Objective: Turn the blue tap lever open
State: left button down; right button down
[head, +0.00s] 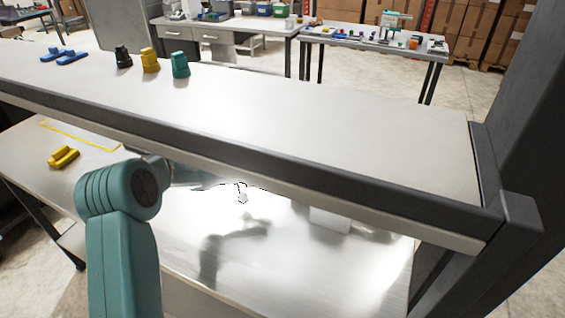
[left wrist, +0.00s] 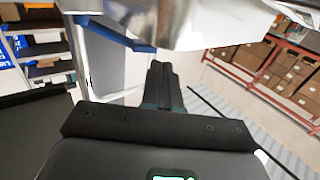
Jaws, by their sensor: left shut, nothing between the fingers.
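In the left wrist view a long blue lever (left wrist: 115,35) slants down to the right beneath a shiny metal body (left wrist: 200,25). I take it for the blue tap lever; its mount is not clear. My left gripper (left wrist: 158,68) is shut and empty, its dark fingertips just below the lever's right end. I cannot tell whether they touch it. In the head view my left arm reaches under the upper shelf, and the shelf edge hides much of it. The lever cannot be made out there. My right gripper is in neither view.
The long upper shelf (head: 300,120) overhangs a shiny lower bench (head: 290,265). Blue (head: 70,57), black (head: 123,57), yellow (head: 149,60) and teal (head: 180,65) pieces sit on the shelf. A yellow piece (head: 64,157) lies on the bench. A pale box (head: 330,220) shows under the shelf.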

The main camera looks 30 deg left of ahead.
pick_arm(q)
jog(key=s+a+b, duration=0.1)
jog(key=s+a, duration=0.3)
jog(key=a, duration=0.4)
jog(key=shift+s, duration=0.25)
jog(key=shift+s+a, duration=0.1)
jog(key=shift+a, duration=0.1)
